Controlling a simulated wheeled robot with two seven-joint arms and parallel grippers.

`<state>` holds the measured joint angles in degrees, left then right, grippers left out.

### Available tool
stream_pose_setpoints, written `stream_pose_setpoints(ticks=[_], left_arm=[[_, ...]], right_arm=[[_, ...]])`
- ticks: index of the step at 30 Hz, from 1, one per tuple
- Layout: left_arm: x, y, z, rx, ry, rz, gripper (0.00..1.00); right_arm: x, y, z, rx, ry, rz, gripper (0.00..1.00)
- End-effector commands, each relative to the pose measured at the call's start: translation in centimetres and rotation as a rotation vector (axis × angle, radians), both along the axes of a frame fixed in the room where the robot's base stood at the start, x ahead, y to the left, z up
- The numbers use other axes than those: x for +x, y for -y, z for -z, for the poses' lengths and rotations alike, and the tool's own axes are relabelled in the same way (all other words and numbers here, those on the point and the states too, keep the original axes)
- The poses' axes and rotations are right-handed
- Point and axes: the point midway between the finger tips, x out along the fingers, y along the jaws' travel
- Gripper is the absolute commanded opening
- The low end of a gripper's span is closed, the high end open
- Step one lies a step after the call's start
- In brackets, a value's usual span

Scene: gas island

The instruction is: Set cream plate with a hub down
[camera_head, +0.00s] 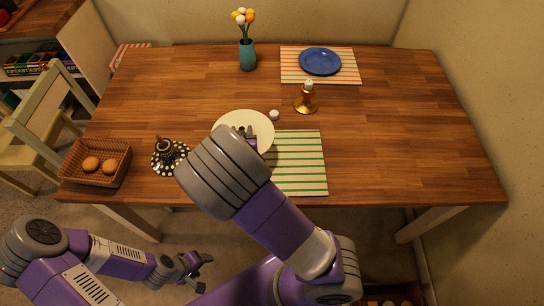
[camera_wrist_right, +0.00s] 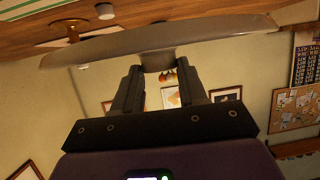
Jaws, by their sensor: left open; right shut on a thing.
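The cream plate (camera_head: 232,120) is in the head view, near the table's middle, partly hidden by my right arm. It overlaps the left edge of the green-striped placemat (camera_head: 300,170). In the right wrist view the plate (camera_wrist_right: 110,47) shows edge-on with its hub (camera_wrist_right: 158,62) between the fingers. My right gripper (camera_wrist_right: 157,85) is shut on that hub. The plate looks roughly level and apart from the table; the exact height is unclear. My left gripper (camera_head: 192,268) is open and empty, low in front of the table.
A dotted dish with a dark lidded pot (camera_head: 168,152) and an egg basket (camera_head: 95,163) stand left. A small white thing (camera_head: 274,115) and brass candlestick (camera_head: 307,98) stand beyond the plate. A vase (camera_head: 247,55) and blue plate (camera_head: 320,62) are farther back. The table's right side is clear.

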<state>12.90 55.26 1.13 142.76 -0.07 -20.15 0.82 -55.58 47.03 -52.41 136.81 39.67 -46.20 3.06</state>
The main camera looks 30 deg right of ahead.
Motion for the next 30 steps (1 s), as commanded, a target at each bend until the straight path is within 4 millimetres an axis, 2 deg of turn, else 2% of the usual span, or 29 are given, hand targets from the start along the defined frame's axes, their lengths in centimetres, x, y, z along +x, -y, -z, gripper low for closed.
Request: stream_pose_setpoints(ticks=[6, 15, 17, 24, 30], left_arm=[[0.0, 0.0, -1.2, 0.0, 0.001, 0.0, 0.63], [0.1, 0.0, -1.6, 0.0, 0.001, 0.0, 0.63], [0.1, 0.0, -1.2, 0.0, 0.001, 0.0, 0.63], [0.1, 0.0, 1.2, 0.0, 0.001, 0.0, 0.63], [0.1, 0.0, 2.2, 0.0, 0.001, 0.0, 0.63]], right_arm=[[-3.6, 1.9, -0.8, -0.005, 0.009, 0.271, 0.0], [-5.9, 3.0, -1.6, 0.002, 0.007, 0.43, 0.0], [-6.0, 3.1, -1.1, 0.001, 0.006, 0.438, 0.0], [-6.1, 3.2, 2.8, 0.001, 0.004, 0.442, 0.0], [-6.1, 3.2, 4.6, 0.001, 0.004, 0.442, 0.0]])
